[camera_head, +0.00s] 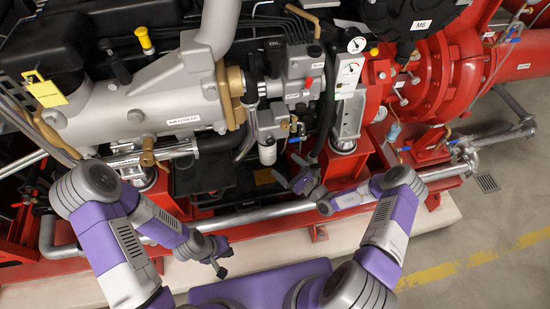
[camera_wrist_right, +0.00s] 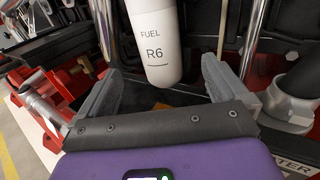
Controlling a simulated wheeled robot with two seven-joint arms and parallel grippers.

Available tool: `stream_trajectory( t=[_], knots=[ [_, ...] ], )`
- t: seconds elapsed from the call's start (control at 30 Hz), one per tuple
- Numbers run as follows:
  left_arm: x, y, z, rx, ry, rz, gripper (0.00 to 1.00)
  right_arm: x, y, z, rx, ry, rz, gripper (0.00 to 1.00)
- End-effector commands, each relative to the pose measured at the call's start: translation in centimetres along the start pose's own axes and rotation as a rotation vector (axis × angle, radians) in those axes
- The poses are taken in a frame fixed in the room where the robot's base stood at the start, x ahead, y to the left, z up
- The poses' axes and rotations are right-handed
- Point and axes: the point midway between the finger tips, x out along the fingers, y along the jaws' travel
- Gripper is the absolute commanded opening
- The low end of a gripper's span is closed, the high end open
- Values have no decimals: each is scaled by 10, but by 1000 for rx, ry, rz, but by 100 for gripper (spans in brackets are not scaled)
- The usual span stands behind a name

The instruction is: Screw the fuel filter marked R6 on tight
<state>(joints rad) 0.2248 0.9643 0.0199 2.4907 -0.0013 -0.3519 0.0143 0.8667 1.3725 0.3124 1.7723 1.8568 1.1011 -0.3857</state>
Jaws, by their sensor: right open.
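The fuel filter is a white canister (camera_head: 267,152) hanging upright under the grey filter housing in the head view. The right wrist view shows the same filter (camera_wrist_right: 152,42), marked FUEL and R6, with its rounded lower end in view and its top cut off. My right gripper (camera_head: 289,172) is open, just right of and below the filter. In the right wrist view its two fingers (camera_wrist_right: 160,74) stand apart on either side of the filter's lower end, not closed on it. My left gripper (camera_head: 222,264) is low and away from the filter; its jaw gap is unclear.
A silver pipe (camera_head: 258,214) runs along the red frame in front of the filter. A black hose (camera_head: 327,115) drops close to the filter's right. A grey cooler (camera_head: 140,115) lies to the left. Open floor (camera_head: 480,220) is at the right.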

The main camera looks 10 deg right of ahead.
Motion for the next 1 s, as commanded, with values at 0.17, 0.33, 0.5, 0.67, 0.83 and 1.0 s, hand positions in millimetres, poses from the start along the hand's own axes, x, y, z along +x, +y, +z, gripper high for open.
stream_trajectory(
  t=[0.17, 0.33, 0.5, 0.67, 0.83, 1.0],
  knots=[
    [10, -4, 0, 0, 0, 0, 0, 22, 1, -2, 0, -1, 4, 100],
    [18, -7, -1, 0, 0, 0, 0, 42, 1, -2, -1, 0, 4, 100],
    [28, -11, -1, 0, 0, 0, 0, 62, 1, -3, -1, 0, 4, 100],
    [39, -15, -2, 0, 0, 0, 0, 82, 1, -3, 0, 0, 4, 100],
    [43, -16, -2, 0, -1, 0, 0, 92, 1, -1, 1, 2, 3, 100],
    [43, -16, -2, 0, 0, 0, 0, 94, 1, 0, 1, 1, 3, 100]
  ],
)
